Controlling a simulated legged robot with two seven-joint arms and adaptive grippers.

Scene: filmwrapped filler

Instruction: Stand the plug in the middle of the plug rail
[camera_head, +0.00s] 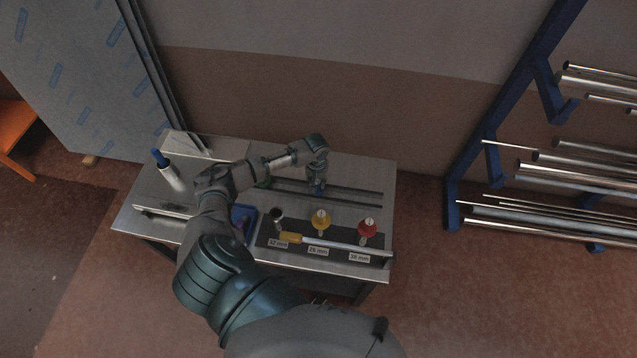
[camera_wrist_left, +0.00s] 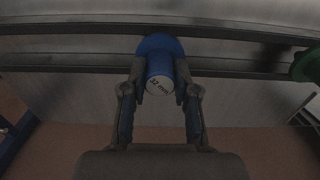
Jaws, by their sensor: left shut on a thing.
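My left gripper (camera_head: 318,187) is shut on a blue plug, small and mostly covered in the head view. In the left wrist view the blue plug (camera_wrist_left: 158,50) sits between the fingers (camera_wrist_left: 161,92), its pale end face marked 32 mm. The plug rail (camera_head: 345,195) is a pair of long dark strips across the table, also seen in the left wrist view (camera_wrist_left: 75,62). The plug is over the rail near its middle; I cannot tell whether it touches. My right gripper is not in view.
A green piece (camera_head: 264,182) is at the rail's left end. In front, a dark board (camera_head: 330,250) holds a yellow plug (camera_head: 321,218), a red plug (camera_head: 367,226) and a dark cup (camera_head: 277,214). A blue tray (camera_head: 250,212) is left.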

